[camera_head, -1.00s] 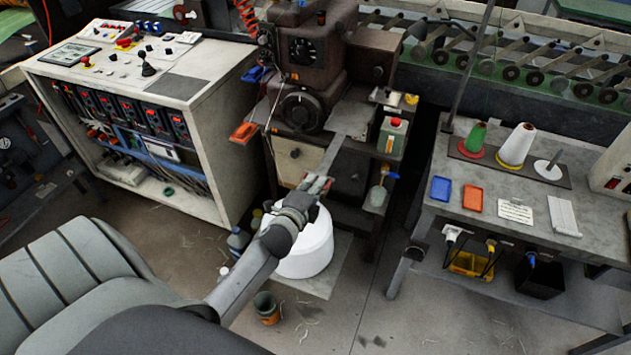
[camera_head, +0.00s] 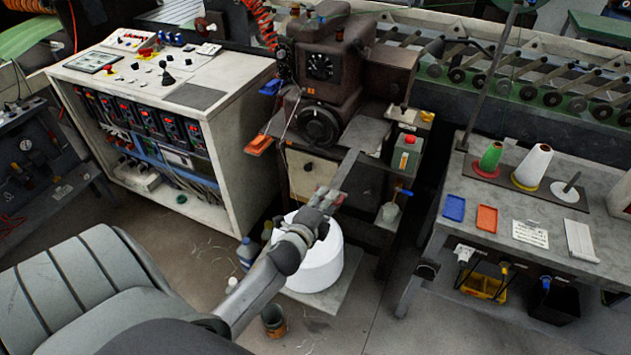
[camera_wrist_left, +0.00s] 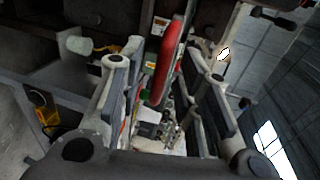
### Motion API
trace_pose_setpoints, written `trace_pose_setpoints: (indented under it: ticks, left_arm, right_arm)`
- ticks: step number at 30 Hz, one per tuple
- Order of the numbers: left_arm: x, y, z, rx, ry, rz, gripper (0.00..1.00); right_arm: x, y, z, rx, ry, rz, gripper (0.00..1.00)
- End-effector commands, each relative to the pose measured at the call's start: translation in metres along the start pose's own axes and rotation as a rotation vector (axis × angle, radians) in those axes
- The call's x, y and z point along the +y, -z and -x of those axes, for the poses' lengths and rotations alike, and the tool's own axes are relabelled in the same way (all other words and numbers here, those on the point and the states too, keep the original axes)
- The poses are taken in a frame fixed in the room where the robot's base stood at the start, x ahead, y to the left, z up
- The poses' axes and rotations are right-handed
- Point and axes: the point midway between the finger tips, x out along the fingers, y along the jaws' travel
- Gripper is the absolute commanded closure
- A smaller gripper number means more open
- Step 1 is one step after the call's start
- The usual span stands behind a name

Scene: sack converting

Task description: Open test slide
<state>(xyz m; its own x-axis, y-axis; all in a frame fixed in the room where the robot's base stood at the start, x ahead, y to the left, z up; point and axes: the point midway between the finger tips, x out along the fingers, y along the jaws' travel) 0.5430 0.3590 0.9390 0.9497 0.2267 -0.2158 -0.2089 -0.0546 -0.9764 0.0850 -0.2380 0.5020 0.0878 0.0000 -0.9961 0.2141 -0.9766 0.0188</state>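The brown machine (camera_head: 320,100) stands at the back centre, with a cream front panel bearing a dark knob (camera_head: 308,167). A narrow grey strip (camera_head: 347,168) runs from its table toward my left gripper (camera_head: 332,197). I cannot tell which part is the test slide. In the left wrist view, my left gripper (camera_wrist_left: 160,105) has its fingers spread apart. A red, rounded, handle-like piece (camera_wrist_left: 168,62) shows between or just beyond them, with no clear contact. In the head view the fingertips are small and partly merge with the machine front. My right gripper is not in view.
A white round drum (camera_head: 318,262) stands under my left forearm. A control cabinet (camera_head: 235,150) is at the left. A grey workbench (camera_head: 490,215) with cones and small trays is at the right. A small bucket (camera_head: 273,320) stands on the floor. Floor between machine and bench is clear.

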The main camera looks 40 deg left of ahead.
Motion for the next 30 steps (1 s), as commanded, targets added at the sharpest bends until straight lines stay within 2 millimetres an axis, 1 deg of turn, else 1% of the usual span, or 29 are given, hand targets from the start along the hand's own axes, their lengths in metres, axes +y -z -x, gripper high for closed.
trace_pose_setpoints:
  ticks: [12,16,21,30]
  left_arm:
    - [0.002,-0.001,0.075,-0.001,-0.004,0.001,0.68]
    - [0.001,-0.001,0.093,-0.002,-0.003,0.001,0.68]
    - [0.001,-0.001,0.107,-0.002,-0.002,0.0,0.68]
    - [0.0,0.0,0.111,-0.001,-0.001,0.001,0.68]
  right_arm:
    - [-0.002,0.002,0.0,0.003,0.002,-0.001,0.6]
    - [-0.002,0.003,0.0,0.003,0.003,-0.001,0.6]
    - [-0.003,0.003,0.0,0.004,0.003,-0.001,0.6]
    - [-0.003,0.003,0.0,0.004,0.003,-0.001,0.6]
